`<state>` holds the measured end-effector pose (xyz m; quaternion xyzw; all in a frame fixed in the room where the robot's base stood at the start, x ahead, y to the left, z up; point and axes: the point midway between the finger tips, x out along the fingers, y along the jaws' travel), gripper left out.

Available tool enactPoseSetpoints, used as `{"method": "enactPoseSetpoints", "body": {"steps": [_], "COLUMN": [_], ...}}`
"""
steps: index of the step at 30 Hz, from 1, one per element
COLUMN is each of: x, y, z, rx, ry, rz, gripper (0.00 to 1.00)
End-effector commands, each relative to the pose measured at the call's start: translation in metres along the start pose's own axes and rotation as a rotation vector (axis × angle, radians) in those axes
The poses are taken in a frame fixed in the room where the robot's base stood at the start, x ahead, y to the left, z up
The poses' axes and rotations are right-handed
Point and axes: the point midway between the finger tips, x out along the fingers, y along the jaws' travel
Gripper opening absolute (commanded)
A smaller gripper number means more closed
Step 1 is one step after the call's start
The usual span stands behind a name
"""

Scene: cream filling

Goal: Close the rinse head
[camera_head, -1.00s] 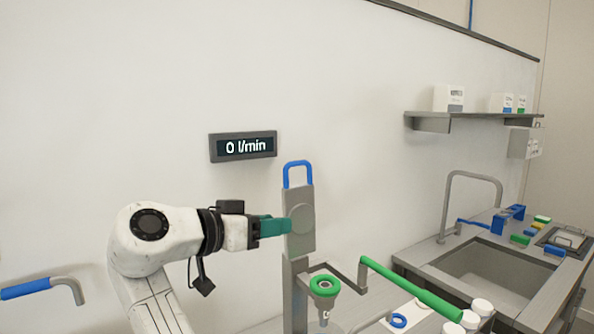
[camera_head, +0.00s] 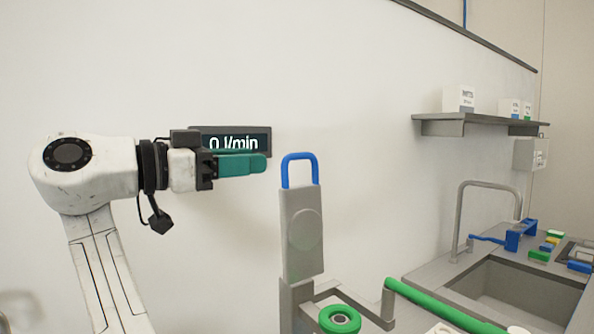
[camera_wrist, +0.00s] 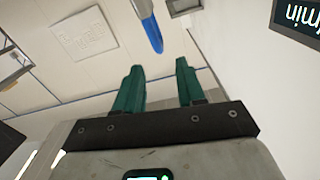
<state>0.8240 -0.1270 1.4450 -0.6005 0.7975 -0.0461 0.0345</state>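A tall grey head plate (camera_head: 302,232) with a round disc on its face and a blue loop handle (camera_head: 299,156) on top stands upright in the middle of the head view; I take it to be the rinse head. The blue handle also shows between and beyond my fingertips in the wrist view (camera_wrist: 150,30). My gripper (camera_head: 262,163) has teal fingers and is left of the blue handle, at about its height in the picture, apart from it. In the wrist view my two fingers (camera_wrist: 158,66) stand apart with nothing between them.
A flow display (camera_head: 238,142) on the wall is partly covered by my gripper. A green ring (camera_head: 340,319) and a green bar handle (camera_head: 440,306) are at lower right. A sink (camera_head: 520,290) and a wall shelf (camera_head: 470,118) are farther right.

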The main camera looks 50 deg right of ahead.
Motion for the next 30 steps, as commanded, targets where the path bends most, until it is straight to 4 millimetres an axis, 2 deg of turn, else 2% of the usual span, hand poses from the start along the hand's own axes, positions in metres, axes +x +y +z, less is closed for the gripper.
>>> {"method": "enactPoseSetpoints", "body": {"steps": [5,15,18,24,30], "x": [0.017,0.078,0.09,0.106,0.107], "y": [0.0,0.0,0.0,0.0,0.0], "z": [-0.002,-0.002,-0.002,-0.001,0.0], "rx": [0.001,-0.001,-0.001,-0.001,-0.001], "ry": [-0.001,-0.001,-0.001,-0.001,0.0], "rz": [0.002,0.003,0.001,0.001,0.0], "gripper": [0.39,0.39,0.39,0.39,0.39]}}
